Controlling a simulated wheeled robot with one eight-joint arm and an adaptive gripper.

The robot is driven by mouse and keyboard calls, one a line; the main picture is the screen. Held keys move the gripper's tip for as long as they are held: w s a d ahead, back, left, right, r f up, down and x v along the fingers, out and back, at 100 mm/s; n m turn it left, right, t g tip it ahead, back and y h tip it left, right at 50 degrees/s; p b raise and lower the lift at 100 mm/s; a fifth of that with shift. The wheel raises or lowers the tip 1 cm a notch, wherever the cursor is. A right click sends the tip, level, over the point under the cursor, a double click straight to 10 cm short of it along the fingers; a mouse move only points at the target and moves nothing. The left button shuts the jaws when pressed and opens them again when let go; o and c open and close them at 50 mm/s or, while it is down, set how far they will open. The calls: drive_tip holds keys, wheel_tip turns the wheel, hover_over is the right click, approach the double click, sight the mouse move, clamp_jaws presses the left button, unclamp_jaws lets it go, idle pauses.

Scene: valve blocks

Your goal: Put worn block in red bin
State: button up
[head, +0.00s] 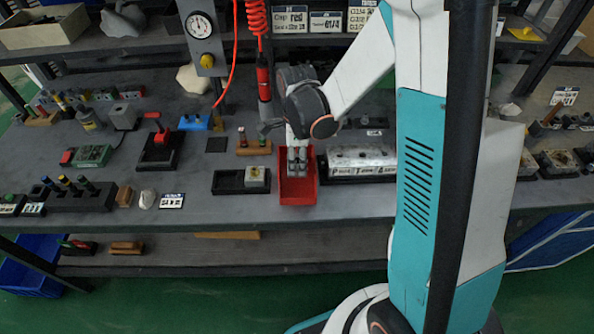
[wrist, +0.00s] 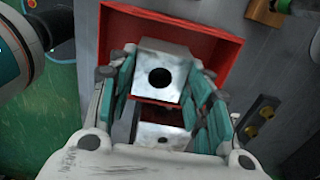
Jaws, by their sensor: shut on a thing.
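A grey metal block (wrist: 162,72) with a round dark hole sits between the fingers of my gripper (wrist: 163,90) in the wrist view. My gripper is shut on it. The red bin (wrist: 218,42) lies beyond and around the block in that view. In the head view the red bin (head: 298,194) stands on the bench, and my gripper (head: 297,168) points down over it. The held block is hard to make out there. In the wrist view, a pale, dark-stained surface (wrist: 150,134) shows below the block; I cannot tell whether it is part of it.
A black tray (head: 229,182) left of the bin has one block (head: 255,177) in its right part. A long silver manifold (head: 362,160) stands close on the right. A red coiled hose (head: 256,18) hangs behind. Bare bench (head: 235,208) lies in front of the tray.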

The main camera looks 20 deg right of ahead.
sight(297, 164)
drive_tip(key=shift+f+b, duration=0.7)
drive_tip(key=shift+f, duration=1.5)
drive_tip(key=shift+f, duration=0.15)
drive_tip(key=o, duration=1.3)
